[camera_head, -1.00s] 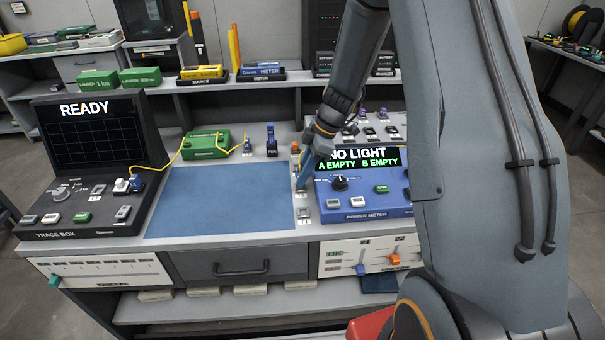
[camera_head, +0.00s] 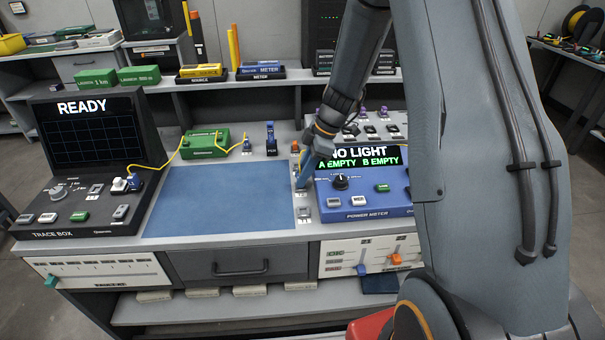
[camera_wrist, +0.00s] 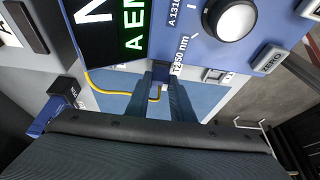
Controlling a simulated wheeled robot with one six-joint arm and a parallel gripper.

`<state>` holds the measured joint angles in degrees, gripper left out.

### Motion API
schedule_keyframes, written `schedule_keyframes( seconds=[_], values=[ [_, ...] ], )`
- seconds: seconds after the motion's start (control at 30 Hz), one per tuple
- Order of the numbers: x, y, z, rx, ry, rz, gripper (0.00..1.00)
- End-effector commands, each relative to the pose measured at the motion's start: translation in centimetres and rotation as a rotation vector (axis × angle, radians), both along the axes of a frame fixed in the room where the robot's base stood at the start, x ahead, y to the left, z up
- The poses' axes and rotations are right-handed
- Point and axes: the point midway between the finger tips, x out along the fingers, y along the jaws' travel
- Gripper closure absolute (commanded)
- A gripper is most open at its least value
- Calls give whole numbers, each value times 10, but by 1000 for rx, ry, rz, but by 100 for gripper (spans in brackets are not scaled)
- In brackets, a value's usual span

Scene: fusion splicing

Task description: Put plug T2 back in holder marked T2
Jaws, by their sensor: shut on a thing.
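My gripper (camera_head: 302,184) points down just left of the blue power meter, over the strip beside the blue mat. In the wrist view my gripper (camera_wrist: 163,92) has its two blue fingers close together, shut on a small dark blue plug (camera_wrist: 160,71). I cannot read a T2 mark on it. A yellow cable (camera_wrist: 110,92) shows beside the fingers; I cannot tell whether it joins the held plug. Small pale holders (camera_head: 304,213) stand on the strip below the gripper. Their marks are too small to read, and the fingers hide part of the strip.
The power meter (camera_head: 362,202) stands close on the right, reading NO LIGHT, A EMPTY, B EMPTY. The blue mat (camera_head: 220,200) is clear. The trace box (camera_head: 85,170) is at left. A green box (camera_head: 205,145) with yellow cables and a blue PEN piece (camera_head: 271,138) stand behind the mat.

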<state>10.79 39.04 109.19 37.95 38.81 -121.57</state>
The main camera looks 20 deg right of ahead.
Motion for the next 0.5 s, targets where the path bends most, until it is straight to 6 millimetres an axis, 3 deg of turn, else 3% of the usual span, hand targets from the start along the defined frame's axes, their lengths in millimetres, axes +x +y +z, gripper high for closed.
schedule_keyframes(
  seconds=[0.23, 0.27, 0.3, 0.37, 0.5],
  values=[
    [0, 0, -2, 0, 0, 0, 100],
    [0, 0, -2, 0, 0, 0, 74],
    [0, 0, -2, 0, 0, 0, 67],
    [0, 0, -2, 0, 0, 0, 57],
    [0, 0, -2, 0, 0, 0, 57]
  ],
)
